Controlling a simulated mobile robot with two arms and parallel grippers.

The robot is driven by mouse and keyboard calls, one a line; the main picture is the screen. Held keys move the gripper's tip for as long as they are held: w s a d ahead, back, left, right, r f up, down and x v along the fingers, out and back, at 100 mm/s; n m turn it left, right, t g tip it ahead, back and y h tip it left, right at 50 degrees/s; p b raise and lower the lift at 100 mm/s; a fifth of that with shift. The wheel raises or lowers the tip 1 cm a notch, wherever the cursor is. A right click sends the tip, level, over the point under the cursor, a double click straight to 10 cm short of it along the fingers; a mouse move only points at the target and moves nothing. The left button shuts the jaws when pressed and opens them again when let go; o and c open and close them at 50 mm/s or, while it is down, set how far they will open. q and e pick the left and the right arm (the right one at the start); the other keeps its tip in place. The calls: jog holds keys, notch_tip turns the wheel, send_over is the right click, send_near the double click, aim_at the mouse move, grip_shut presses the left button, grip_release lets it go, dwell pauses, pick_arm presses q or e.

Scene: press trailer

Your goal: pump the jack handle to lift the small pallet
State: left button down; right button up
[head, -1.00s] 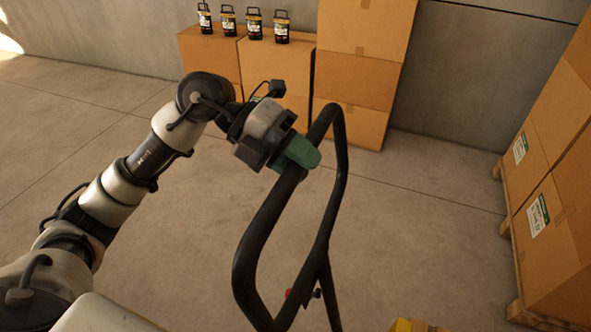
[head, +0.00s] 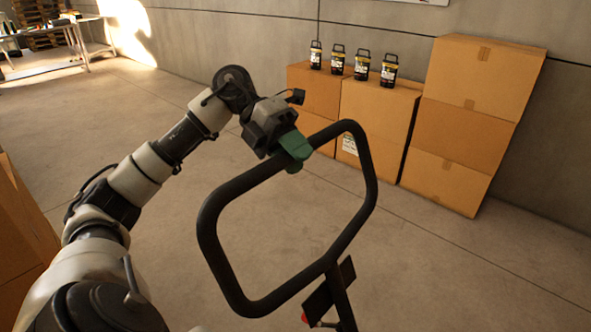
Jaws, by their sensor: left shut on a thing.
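The jack handle (head: 209,243) is a black tubular loop on a shaft that runs down out of the bottom of the head view. My left gripper (head: 295,148) has green fingers and is shut on the upper bar of the loop, near its top. A small red part (head: 305,318) and a dark flat plate show on the shaft below the loop. The small pallet and the jack's body are not in view. My right gripper is not in view.
Cardboard boxes (head: 463,125) stand stacked against the back wall, with several black lanterns (head: 389,70) on the lower stacks. More boxes (head: 22,235) stand at the left edge. A table (head: 60,50) is at the far left. The concrete floor between is clear.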

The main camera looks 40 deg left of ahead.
pick_arm(q)
jog(key=shift+f, duration=0.15)
jog(key=d+r+p, duration=0.2)
jog(key=d+p, duration=0.4)
jog(key=d, duration=0.6)
jog(key=d+r+p, duration=0.3)
jog(key=d+p, duration=0.4)
jog(key=d, duration=0.6)
jog(key=d+r+p, duration=0.3)
jog(key=d+p, duration=0.3)
jog(key=d, duration=0.7)
jog(key=shift+r, duration=0.15)
jog(key=shift+w+a+r, duration=0.1)
jog(key=shift+w+a, duration=0.05)
